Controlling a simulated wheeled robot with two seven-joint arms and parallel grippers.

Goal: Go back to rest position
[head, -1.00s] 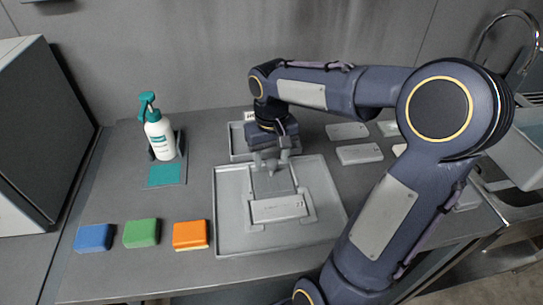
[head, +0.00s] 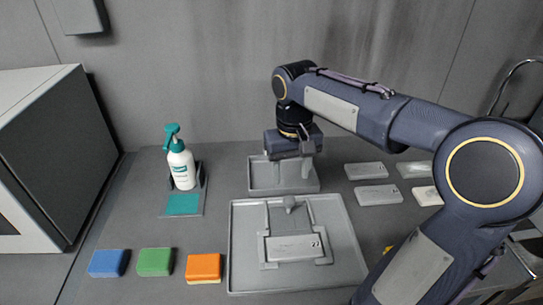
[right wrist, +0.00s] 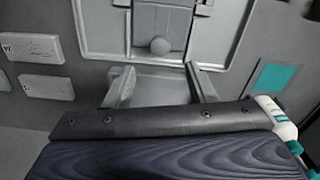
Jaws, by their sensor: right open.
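My right gripper (head: 291,169) hangs above the small grey tray (head: 258,186) at the back of the bench, with its jaws apart and nothing between them. The right wrist view also shows its two open fingers (right wrist: 162,90), with the small tray behind them. In front of it lies the large grey tray (head: 240,250), holding a pale block marked Z (head: 294,248) in a fixture with a small knob at its back. The gripper is clear of this block. My left gripper is in neither current view.
A white pump bottle with a teal top (head: 181,168) stands at left behind a teal pad (head: 183,204). Blue (head: 107,263), green (head: 155,262) and orange (head: 203,268) sponges lie front left. Several pale blocks (head: 378,194) lie at right. A grey-white cabinet (head: 40,160) borders the left.

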